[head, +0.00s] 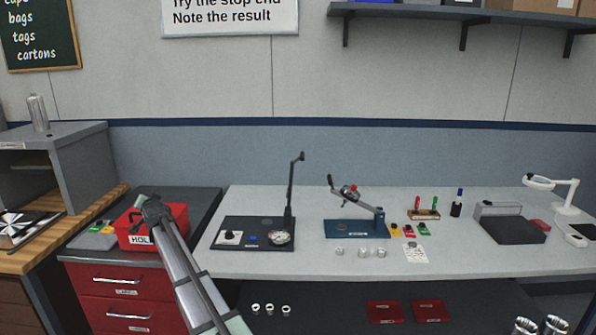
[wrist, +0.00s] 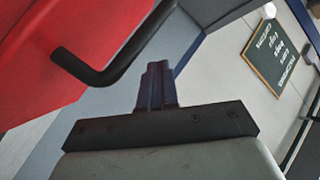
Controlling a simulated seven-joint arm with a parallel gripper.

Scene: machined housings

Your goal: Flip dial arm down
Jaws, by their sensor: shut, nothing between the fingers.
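A thin black arm (head: 291,190) with a small head stands upright from the right side of a black base plate (head: 255,246) on the grey bench. A round dial-like disc (head: 281,238) lies at its foot. To its right, a blue-based fixture (head: 357,229) carries a grey arm (head: 365,202) slanting up to the left, with a dark handle and a red part. I cannot tell for sure which one is the dial arm. My gripper (head: 150,206) is far left of both, above or beside the red box. In the wrist view its fingers (wrist: 158,82) are shut and empty.
The red box (head: 140,238), lettered "HOL…", stands on the left cabinet; its black handle (wrist: 100,70) is close to my fingers. Small metal parts (head: 362,252) lie before the blue fixture.

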